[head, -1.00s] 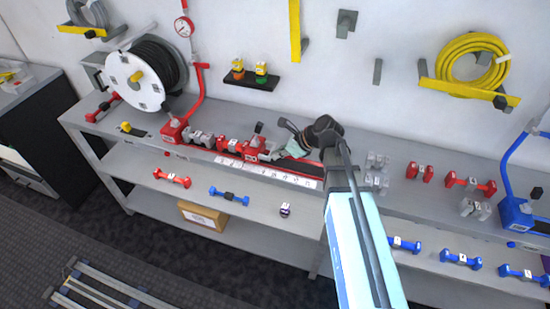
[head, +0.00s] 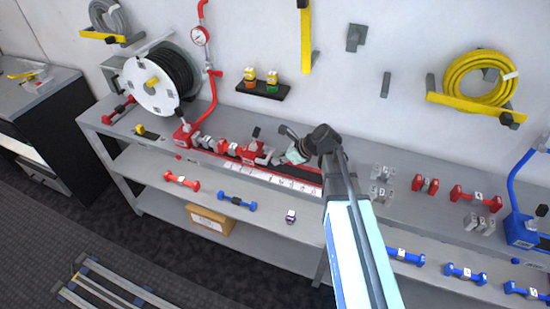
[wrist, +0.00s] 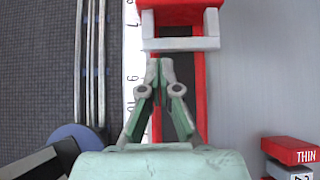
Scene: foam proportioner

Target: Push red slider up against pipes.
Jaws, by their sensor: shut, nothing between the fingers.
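The red slider (head: 258,155), with an upright dark handle, sits on the red-edged rail (head: 300,184) on the bench. To its left in the head view is a row of red and grey pipe pieces (head: 221,145); I cannot tell if they touch the slider. My gripper (head: 289,156) is low over the rail, just right of the slider. In the wrist view my gripper (wrist: 160,64) is shut and empty, its tips at the grey end face (wrist: 180,44) of the slider (wrist: 180,18). Contact looks very close.
A hose reel (head: 155,82) stands at the bench's left end. Loose red pieces (head: 475,197) and grey pieces (head: 383,172) lie to the right of my arm. A lower shelf (head: 265,212) holds red and blue pieces. The wall is behind the rail.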

